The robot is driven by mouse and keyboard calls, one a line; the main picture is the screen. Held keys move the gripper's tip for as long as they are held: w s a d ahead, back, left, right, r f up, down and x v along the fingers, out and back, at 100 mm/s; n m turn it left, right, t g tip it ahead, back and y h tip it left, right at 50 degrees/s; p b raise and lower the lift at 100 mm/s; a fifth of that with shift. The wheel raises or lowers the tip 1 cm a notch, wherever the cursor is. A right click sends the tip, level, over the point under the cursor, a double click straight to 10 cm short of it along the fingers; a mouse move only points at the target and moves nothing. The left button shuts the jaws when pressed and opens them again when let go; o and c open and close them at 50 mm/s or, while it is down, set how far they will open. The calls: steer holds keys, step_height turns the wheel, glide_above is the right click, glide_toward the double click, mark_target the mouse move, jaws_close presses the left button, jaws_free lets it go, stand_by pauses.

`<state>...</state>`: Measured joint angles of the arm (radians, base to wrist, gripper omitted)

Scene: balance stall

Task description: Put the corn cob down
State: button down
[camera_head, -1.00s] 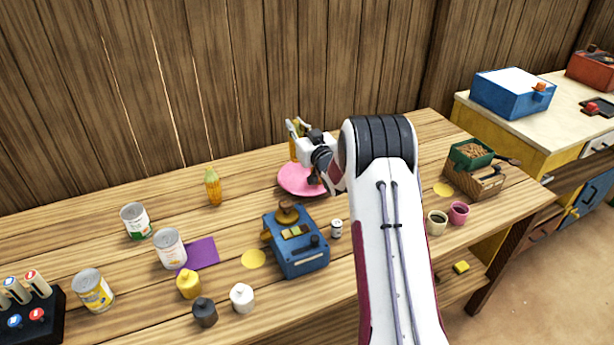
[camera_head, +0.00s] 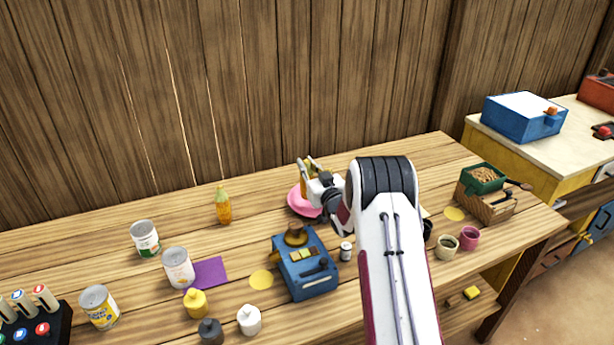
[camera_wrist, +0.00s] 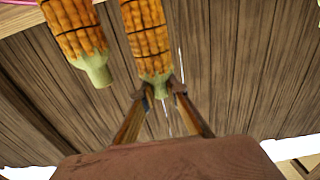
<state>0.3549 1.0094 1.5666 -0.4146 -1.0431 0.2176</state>
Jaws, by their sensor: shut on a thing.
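My gripper (camera_head: 312,168) is shut on a yellow-orange corn cob (camera_wrist: 148,40), with its fingertips at the cob's pale green end. In the head view the held cob (camera_head: 305,180) is partly hidden by my gripper and appears low over the pink plate (camera_head: 298,209). I cannot tell whether it touches the plate. A second corn cob (camera_wrist: 75,30) shows beside the held one in the wrist view; its exact place is unclear there. In the head view a corn cob (camera_head: 223,208) stands upright on the table, left of the plate.
A blue box-shaped device (camera_head: 305,280) and a small white jar (camera_head: 346,251) stand in front of the plate. Several cans, such as this one (camera_head: 145,238), are at the left. A wooden box with a green tray (camera_head: 484,180) stands right. Bare table lies between the upright cob and plate.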

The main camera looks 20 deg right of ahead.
stand_by(0.3)
steer(key=shift+f, duration=1.95)
steer(key=c, duration=2)
jaws_free()
steer(key=shift+s, duration=0.1)
steer(key=shift+s, duration=3.65)
steer(key=shift+r, duration=0.25)
